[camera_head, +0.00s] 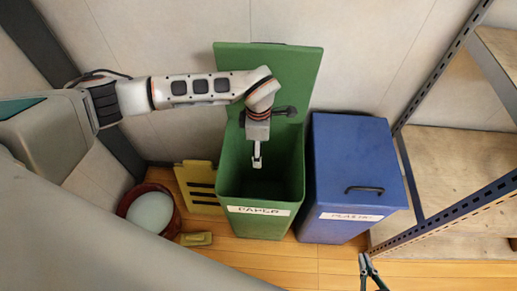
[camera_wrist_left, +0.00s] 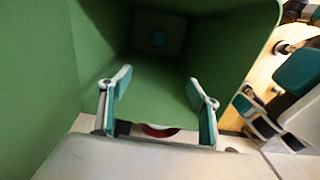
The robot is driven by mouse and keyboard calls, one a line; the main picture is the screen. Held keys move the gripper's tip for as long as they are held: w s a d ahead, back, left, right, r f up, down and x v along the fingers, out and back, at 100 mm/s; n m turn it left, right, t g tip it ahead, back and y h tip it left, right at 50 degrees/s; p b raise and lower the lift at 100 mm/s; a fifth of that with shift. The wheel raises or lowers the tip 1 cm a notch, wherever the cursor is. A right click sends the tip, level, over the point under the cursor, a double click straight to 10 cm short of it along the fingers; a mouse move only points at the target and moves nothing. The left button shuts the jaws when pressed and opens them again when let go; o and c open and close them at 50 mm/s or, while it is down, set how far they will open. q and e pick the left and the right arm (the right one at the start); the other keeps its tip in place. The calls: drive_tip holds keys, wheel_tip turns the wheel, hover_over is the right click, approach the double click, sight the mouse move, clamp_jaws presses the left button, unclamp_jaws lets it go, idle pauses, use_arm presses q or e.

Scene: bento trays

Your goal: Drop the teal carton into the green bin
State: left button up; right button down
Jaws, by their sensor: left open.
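The green bin (camera_head: 230,165) stands with its lid (camera_head: 295,65) raised behind it and a white label on its front. My left gripper (camera_head: 257,162) hangs down over its opening. In the left wrist view my left gripper's fingers (camera_wrist_left: 160,105) are spread, with nothing between them. No carton shows in the head view. My right gripper (camera_head: 366,257) is at the bottom edge, its fingertips close together; its state is unclear.
A blue bin (camera_head: 350,155) with a closed lid stands right of the green one. A metal-framed shelf (camera_head: 450,160) is at the right. A red bowl-like container (camera_head: 128,202) with a pale round top and a yellow slotted piece (camera_head: 203,180) lie on the floor at left.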

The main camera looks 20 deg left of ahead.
use_arm(q)
wheel_tip(320, 180, up, 11)
drive_tip(key=shift+f, duration=0.15)
idle(0.5)
